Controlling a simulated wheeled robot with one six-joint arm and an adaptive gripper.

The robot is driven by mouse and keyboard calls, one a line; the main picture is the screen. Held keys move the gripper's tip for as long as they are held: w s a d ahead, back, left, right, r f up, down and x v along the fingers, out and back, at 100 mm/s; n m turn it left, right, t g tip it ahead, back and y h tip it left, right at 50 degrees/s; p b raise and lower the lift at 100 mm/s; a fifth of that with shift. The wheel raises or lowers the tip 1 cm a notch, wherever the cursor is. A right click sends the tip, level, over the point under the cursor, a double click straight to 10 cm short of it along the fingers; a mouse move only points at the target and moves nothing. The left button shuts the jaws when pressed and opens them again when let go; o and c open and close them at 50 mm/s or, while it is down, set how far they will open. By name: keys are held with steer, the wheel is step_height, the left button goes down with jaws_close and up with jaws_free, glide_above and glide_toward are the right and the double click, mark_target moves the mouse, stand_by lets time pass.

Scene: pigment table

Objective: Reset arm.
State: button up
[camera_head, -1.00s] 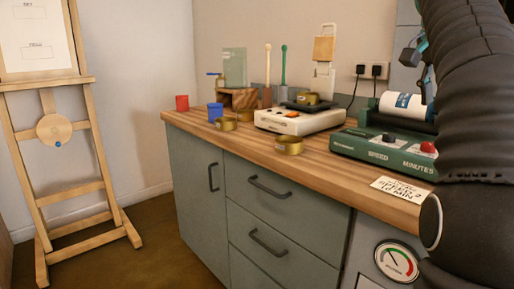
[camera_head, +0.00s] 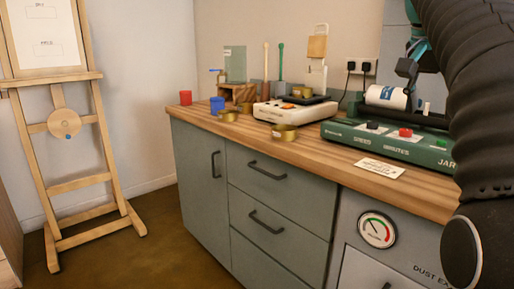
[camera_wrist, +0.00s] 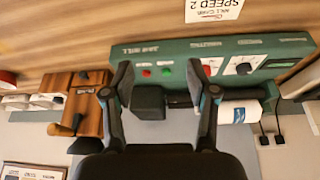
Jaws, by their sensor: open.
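My gripper (camera_wrist: 160,80) is open, with its two fingers apart and nothing between the tips. In the wrist view it hangs over the green jar mill (camera_wrist: 205,57), with a dark block of the mill showing between the fingers. In the head view the gripper (camera_head: 408,70) is at the upper right, above the mill (camera_head: 432,146), partly hidden by my dark arm. A white jar (camera_head: 388,97) lies on the mill, just below the gripper in that view. It also shows in the wrist view (camera_wrist: 240,112), right of the right finger. Whether gripper and jar touch is unclear.
The wooden counter (camera_head: 330,156) holds a white scale (camera_head: 283,111), brass tins (camera_head: 284,132), a blue cup (camera_head: 217,104) and a red cup (camera_head: 185,97). A printed card (camera_head: 380,168) lies at its front. An easel (camera_head: 90,188) stands left. The floor between is clear.

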steer(key=s+a+f+n+t+y, duration=0.1)
steer(key=s+a+f+n, duration=0.2)
steer(key=f, duration=0.8)
steer(key=s+a+f+n+t+y, duration=0.1)
steer(key=s+a+f+n, duration=0.3)
steer(key=s+a+f, duration=0.4)
steer(key=s+a+f+n+t+y, duration=0.1)
steer(key=s+a+f+n, duration=0.2)
steer(key=f, duration=1.2)
steer(key=s+a, duration=0.2)
steer(key=s, duration=0.2)
steer(key=shift+s+a+n+y, duration=0.15)
steer(key=shift+a+n+y, duration=0.15)
steer(key=shift+a+y, duration=0.1)
